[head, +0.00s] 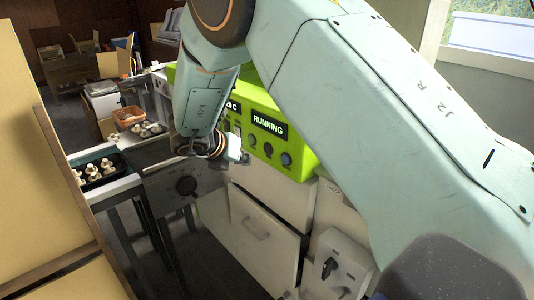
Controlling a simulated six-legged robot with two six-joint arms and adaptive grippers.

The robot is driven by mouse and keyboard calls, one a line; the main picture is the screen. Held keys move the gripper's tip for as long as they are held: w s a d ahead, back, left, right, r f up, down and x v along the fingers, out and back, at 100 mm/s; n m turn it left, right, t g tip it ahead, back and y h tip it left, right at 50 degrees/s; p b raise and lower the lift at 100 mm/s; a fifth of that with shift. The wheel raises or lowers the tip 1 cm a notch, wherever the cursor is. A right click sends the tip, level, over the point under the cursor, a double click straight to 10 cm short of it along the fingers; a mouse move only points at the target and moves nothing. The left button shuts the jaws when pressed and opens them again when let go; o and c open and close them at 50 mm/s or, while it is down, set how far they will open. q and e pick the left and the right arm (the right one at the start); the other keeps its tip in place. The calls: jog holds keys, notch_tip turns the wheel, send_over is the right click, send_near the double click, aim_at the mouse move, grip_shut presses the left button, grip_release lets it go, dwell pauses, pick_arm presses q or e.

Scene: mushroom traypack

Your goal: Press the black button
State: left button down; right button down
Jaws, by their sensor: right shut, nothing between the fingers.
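A bright green control box (305,158) carries a dark display reading "RUNNING" (268,124). Below the display is a row of round controls. A black button (268,149) sits in the middle of that row, between a greenish one (252,141) and a grey-blue one (286,159). My right gripper (241,157) is shut and empty. It is just left of the row, close to the box's lower left front. Whether it touches the box cannot be told. My left gripper is not in view.
White cabinet doors (262,235) stand below the box. A black tray of mushrooms (95,172) lies on a conveyor at the left. An orange basket (128,117) stands behind it. Tan boards (35,140) fill the left edge.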

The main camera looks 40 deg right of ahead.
aim_at(267, 149)
jog(key=d, duration=0.3)
jog(key=d+b, duration=0.1)
jog(key=shift+w+d, duration=0.2)
jog(key=shift+w, duration=0.05)
jog(key=shift+a+r, duration=0.1)
dwell(0.4)
dwell(0.3)
dwell(0.5)
jog(key=shift+d, duration=0.5)
